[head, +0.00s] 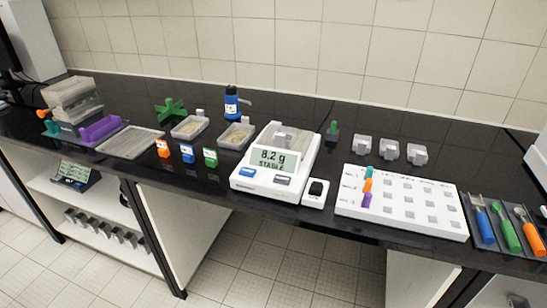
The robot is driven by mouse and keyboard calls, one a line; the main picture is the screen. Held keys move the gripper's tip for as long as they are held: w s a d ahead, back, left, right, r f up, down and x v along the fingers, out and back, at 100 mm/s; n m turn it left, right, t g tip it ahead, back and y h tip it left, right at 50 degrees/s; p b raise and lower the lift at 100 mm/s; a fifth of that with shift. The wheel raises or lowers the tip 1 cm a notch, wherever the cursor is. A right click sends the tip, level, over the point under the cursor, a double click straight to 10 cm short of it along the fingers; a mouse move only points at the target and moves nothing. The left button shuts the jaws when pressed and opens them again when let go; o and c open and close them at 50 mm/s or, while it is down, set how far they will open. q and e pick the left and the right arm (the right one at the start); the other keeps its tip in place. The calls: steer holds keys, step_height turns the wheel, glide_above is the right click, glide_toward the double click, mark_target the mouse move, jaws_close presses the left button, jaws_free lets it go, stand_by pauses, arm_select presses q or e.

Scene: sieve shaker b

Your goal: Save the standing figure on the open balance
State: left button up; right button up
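The white open balance (252,182) stands on the black bench near the middle of the head view. Its display (275,158) reads 8.2 g with STABLE below. A blue button (247,170) sits at the front left of its panel and a grey button (282,180) at the front right. A grey, box-like item (289,138) is on its pan; its contents are too small to tell. A small white unit with a black top (317,190) stands beside the balance on the right. Neither of my grippers is in view.
Left are two trays (189,128), orange, blue and green blocks (187,153), a blue bottle (232,104) and a purple item (100,129). Right are a white board with pegs (405,208), several grey-white holders (389,150) and colour-handled tools (507,233). A wall stands behind.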

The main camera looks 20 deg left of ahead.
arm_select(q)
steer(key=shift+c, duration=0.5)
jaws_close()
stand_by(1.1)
